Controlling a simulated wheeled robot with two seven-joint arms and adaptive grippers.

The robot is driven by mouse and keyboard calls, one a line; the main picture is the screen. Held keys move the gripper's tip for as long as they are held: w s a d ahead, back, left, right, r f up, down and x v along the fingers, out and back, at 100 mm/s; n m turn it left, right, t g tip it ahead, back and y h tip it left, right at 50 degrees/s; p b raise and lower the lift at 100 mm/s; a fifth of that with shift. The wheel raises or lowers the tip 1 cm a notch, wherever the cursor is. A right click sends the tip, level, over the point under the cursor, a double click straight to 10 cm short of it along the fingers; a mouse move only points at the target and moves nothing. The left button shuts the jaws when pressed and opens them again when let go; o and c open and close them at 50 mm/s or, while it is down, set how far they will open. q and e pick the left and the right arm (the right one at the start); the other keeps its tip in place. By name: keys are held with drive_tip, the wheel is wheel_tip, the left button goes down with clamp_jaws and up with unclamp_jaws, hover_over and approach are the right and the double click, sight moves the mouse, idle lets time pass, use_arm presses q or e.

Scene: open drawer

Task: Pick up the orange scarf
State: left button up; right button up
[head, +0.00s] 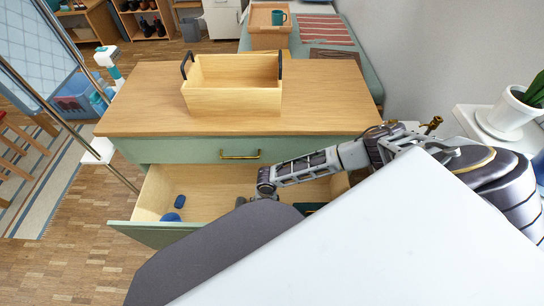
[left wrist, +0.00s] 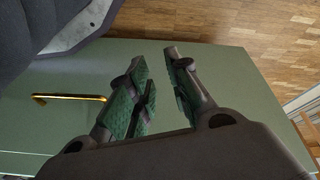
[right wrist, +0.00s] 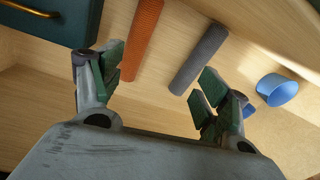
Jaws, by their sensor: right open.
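The orange scarf (right wrist: 142,38) looks like a ribbed roll in the open drawer (head: 150,190), seen in the right wrist view. A grey roll (right wrist: 200,60) lies to its right, apart from it. My right gripper (right wrist: 155,82) is open and empty, its fingers spread over the drawer. The scarf lies between the fingers in that picture, nearer the left finger; contact cannot be told. In the head view my right arm reaches into the drawer, and the scarf is hidden. My left gripper (left wrist: 161,62) is open and empty in front of a green panel with a brass handle (left wrist: 68,97).
Blue items (right wrist: 277,90) lie right of the grey roll. A dark teal box (right wrist: 45,22) is at the upper left. The drawer walls are close around my right gripper. A wooden crate with black handles (head: 232,90) stands on the cabinet top (head: 135,110).

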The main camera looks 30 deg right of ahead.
drive_tip(key=m+b, duration=0.1)
drive_tip(key=b, duration=0.7)
hover_over(273, 215)
wheel_tip(273, 215, down, 8)
drive_tip(key=f, duration=0.1)
use_arm(q)
wheel_tip(273, 215, up, 8)
drive_tip(key=w+d+h, duration=0.1)
drive_tip(key=w, duration=0.1)
drive_tip(key=shift+d+r+t+b, duration=0.15)
drive_tip(key=shift+d+t+b, duration=0.2)
drive_tip(key=shift+d+t, duration=0.05)
use_arm(e)
drive_tip(key=shift+f+m+h, duration=0.3)
drive_tip(key=shift+f+h, duration=0.05)
drive_tip(key=shift+h, duration=0.05)
drive_tip(key=shift+f, duration=0.1)
use_arm(q)
wheel_tip(273, 215, down, 9)
drive_tip(key=d+t+h+b, duration=0.1)
drive_tip(key=d+b, duration=0.1)
drive_tip(key=b, duration=0.2)
drive_tip(key=shift+w+n+t, duration=0.3)
drive_tip(key=shift+w+t, duration=0.05)
drive_tip(key=shift+t, duration=0.05)
use_arm(e)
drive_tip(key=shift+f, duration=4.2)
